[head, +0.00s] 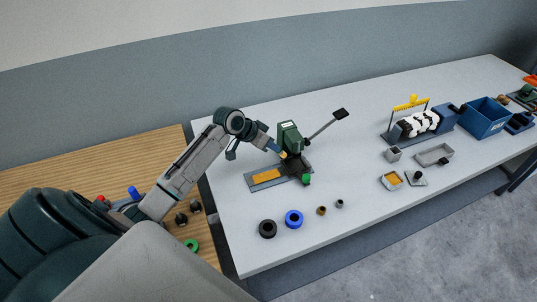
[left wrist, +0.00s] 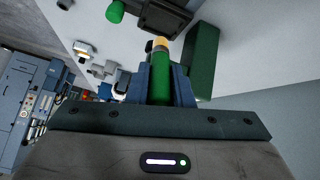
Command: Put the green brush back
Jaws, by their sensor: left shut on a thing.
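My left gripper (head: 274,147) is shut on a green cylinder with a yellowish tip, which looks like the green brush (left wrist: 160,82). The brush sits between the blue fingers in the left wrist view (left wrist: 160,90). In the head view the gripper is at a bench device with a dark green block (head: 288,132), a black-ended lever (head: 340,114) and a green knob (head: 306,179). The block also shows right beside the fingers in the left wrist view (left wrist: 203,60). Whether the brush touches the device, I cannot tell. My right gripper is not in view.
The device's grey base has an orange pad (head: 265,176). In front stand a black ring (head: 267,229), a blue ring (head: 293,219) and two small pieces. Small trays (head: 434,155), a roller machine (head: 417,124) and a blue bin (head: 483,117) stand right. A wooden table (head: 90,163) is left.

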